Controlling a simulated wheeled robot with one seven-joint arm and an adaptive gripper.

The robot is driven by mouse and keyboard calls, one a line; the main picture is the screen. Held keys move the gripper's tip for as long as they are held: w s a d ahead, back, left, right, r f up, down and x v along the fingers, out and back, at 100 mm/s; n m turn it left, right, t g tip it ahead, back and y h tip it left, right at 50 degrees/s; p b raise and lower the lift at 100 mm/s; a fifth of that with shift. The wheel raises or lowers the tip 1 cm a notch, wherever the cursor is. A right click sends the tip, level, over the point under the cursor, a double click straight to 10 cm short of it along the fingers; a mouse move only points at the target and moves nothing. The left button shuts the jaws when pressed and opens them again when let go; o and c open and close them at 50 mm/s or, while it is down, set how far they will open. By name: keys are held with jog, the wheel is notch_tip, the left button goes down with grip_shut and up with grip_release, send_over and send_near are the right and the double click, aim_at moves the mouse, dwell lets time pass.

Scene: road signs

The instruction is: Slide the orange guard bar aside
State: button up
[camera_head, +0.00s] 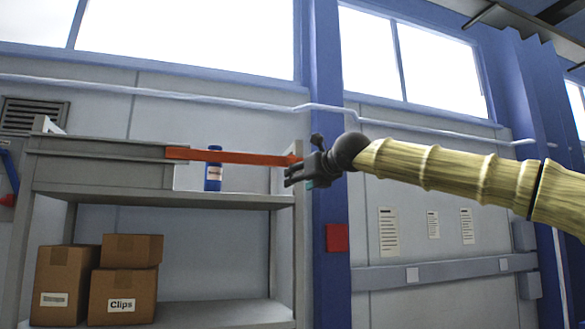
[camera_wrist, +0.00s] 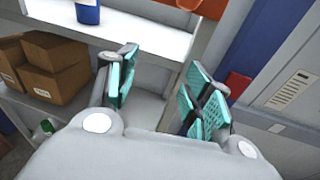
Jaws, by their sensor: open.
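The orange guard bar (camera_head: 232,157) runs horizontally across the front of the upper shelf, from a grey box at left to the right shelf post. A small orange piece, likely the bar's end (camera_wrist: 190,4), shows at the top edge of the wrist view. My gripper (camera_head: 288,178) is beside the bar's right end, by the post; whether they touch is unclear. In the wrist view my gripper (camera_wrist: 158,80) is open, its teal pads wide apart with nothing between them.
A blue bottle (camera_head: 213,178) stands behind the bar on the upper shelf (camera_head: 240,201). The grey box (camera_head: 100,165) fills the shelf's left part. Cardboard boxes (camera_head: 123,290) sit on the lower shelf. A blue column (camera_head: 328,190) stands just right of the shelf.

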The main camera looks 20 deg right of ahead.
jog(key=m+t, duration=0.1)
send_near(294, 158)
jog(key=p+x, duration=0.5)
jog(key=x, duration=0.5)
jog(key=shift+w, duration=0.15)
jog(key=shift+c, duration=0.4)
grip_shut()
